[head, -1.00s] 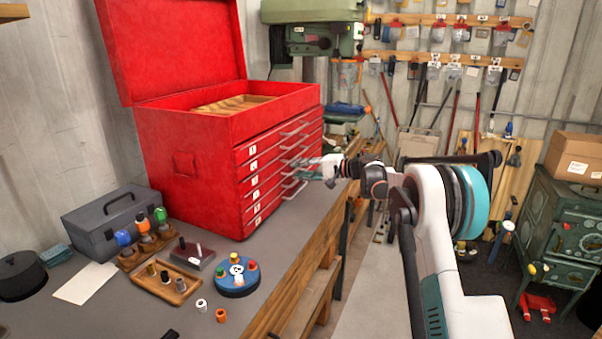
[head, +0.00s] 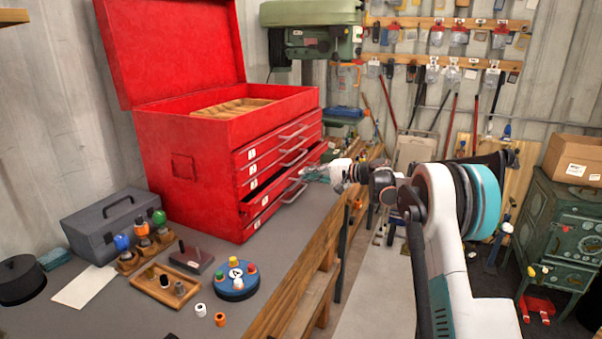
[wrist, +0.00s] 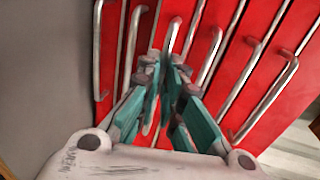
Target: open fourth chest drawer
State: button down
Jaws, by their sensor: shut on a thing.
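The red tool chest (head: 190,160) stands on the bench with its lid up. Its front has a stack of labelled drawers with metal bar handles. A lower drawer (head: 265,200), which appears to be the fourth, is pulled partly out, with a dark gap above its front. The drawers above it look closed. My gripper (head: 305,174) is at this drawer's handle, shut on it. In the wrist view the teal fingers of my gripper (wrist: 167,75) close around a handle (wrist: 174,35) among several parallel ones. The fingers hide part of that handle.
A grey toolbox (head: 110,222), a blue round holder (head: 236,284), a wooden peg tray (head: 166,285) and small rings stand on the bench left of the drawers. The bench edge (head: 290,275) runs below my arm. A green stove (head: 565,230) stands right.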

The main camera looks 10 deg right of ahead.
jog(key=f+v, duration=0.2)
jog(key=v, duration=0.7)
jog(key=f+p+v, duration=0.1)
jog(key=v, duration=0.8)
jog(key=shift+s+d+f+p, duration=0.25)
jog(key=shift+d+f+p, duration=0.05)
jog(key=shift+d+f, duration=0.05)
jog(key=c, duration=1.8)
grip_release()
jog(key=v, duration=1.2)
